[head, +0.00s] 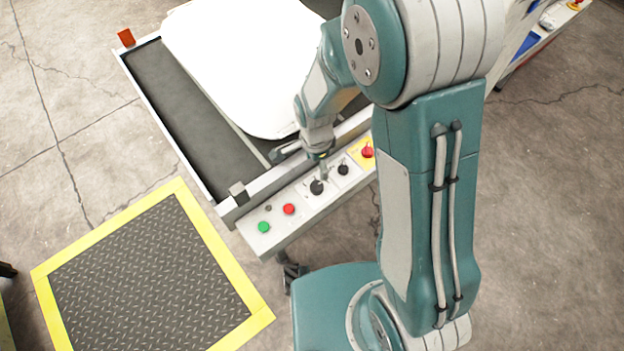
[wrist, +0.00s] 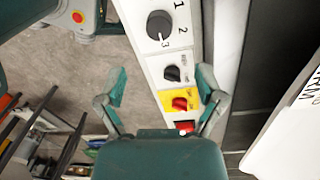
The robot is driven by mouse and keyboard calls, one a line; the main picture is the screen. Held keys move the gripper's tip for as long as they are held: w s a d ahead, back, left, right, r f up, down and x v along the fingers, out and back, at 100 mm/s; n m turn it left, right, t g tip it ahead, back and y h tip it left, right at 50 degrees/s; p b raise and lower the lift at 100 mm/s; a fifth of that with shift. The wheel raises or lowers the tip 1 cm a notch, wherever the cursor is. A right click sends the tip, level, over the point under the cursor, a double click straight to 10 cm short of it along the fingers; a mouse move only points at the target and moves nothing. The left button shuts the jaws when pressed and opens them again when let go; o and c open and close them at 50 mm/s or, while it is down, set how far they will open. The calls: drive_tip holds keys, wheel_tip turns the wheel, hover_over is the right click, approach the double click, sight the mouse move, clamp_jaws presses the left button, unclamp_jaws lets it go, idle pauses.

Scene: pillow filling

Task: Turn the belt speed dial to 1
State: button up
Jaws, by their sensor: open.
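The belt speed dial is a large round dark knob (wrist: 160,25) with 1, 2 and 3 printed around it, at the top of the wrist view. Its pale pointer mark appears to face the 3. In the head view the dial (head: 317,187) sits on the white control panel (head: 278,238), just below my gripper (head: 321,166). In the wrist view my gripper (wrist: 162,72) is open and empty, its two fingers spread apart over the panel. The dial lies beyond the fingertips. I cannot tell the height of the fingers above the panel.
A smaller black selector (wrist: 172,73) and a red knob on a yellow plate (wrist: 180,103) lie between the fingers. Green (head: 264,227) and red (head: 289,209) buttons sit left of the dial. A white pillow-like sheet (head: 240,70) lies on the dark belt (head: 185,110) behind the panel.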

sight(316, 185)
drive_tip(key=f, duration=0.8)
drive_tip(key=shift+s+a+f, duration=0.2)
drive_tip(key=shift+s, duration=0.05)
drive_tip(key=shift+d+f, duration=0.15)
drive_tip(key=shift+f, duration=0.4)
drive_tip(key=shift+d+f, duration=0.1)
drive_tip(key=shift+d, duration=0.15)
drive_tip(key=shift+a, duration=0.15)
drive_tip(key=c, duration=1.1)
